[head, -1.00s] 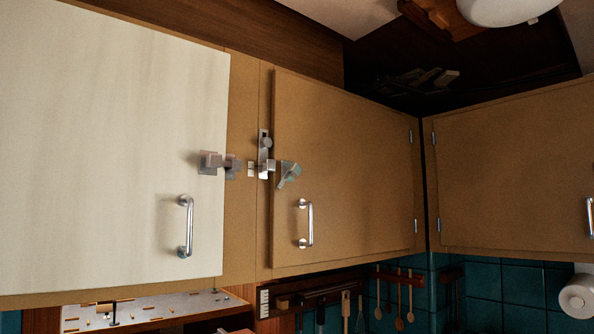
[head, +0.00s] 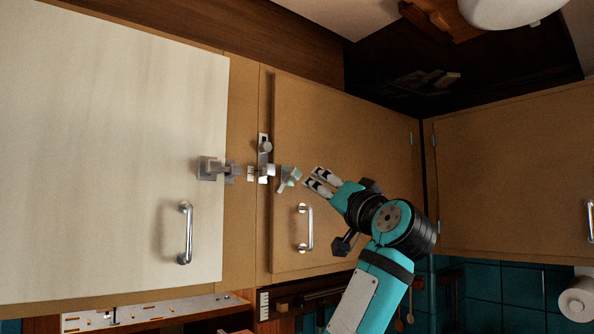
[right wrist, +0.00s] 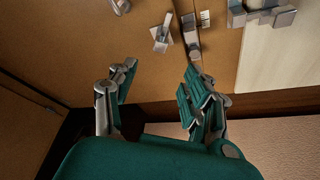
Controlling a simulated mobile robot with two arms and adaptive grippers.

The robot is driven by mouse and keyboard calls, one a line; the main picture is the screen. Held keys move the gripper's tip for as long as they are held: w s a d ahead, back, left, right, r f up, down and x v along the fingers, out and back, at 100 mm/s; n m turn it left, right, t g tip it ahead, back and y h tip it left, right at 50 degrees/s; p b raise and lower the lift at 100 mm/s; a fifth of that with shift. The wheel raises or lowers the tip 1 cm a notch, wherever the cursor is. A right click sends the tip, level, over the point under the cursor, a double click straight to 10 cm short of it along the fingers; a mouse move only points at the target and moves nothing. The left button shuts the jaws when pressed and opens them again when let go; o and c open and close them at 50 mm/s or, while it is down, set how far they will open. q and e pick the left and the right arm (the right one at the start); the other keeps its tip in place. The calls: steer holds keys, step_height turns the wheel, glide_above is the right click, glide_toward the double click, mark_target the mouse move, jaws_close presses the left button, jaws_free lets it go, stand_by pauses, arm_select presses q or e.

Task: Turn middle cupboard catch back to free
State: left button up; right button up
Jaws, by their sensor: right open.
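The middle cupboard door (head: 345,150) is brown and stands closed in its frame. A tilted metal catch piece (head: 287,179) sits on its left edge, above the bar handle (head: 309,228). Beside it a metal upright plate with a round knob (head: 264,146) is fixed near the door's edge. My right gripper (head: 317,177) is open and empty, just right of the tilted piece and apart from it. In the right wrist view the tilted piece (right wrist: 161,33) and the upright plate (right wrist: 191,38) lie beyond the open fingers (right wrist: 156,82). My left gripper is out of view.
A white door (head: 110,150) at left has its own metal catch (head: 210,168) and handle (head: 186,232). Another brown door (head: 515,170) stands at right. Utensils hang below the cupboards, partly hidden by my arm. Space in front of the white door is clear.

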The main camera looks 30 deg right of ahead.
mark_target(297, 175)
steer(key=p+x, duration=0.7)
steer(key=x, duration=0.6)
steer(key=shift+w+r, duration=0.15)
steer(key=shift+w+d+p, duration=0.15)
steer(key=shift+w+p, duration=0.25)
steer(key=shift+w, duration=0.1)
jaws_close()
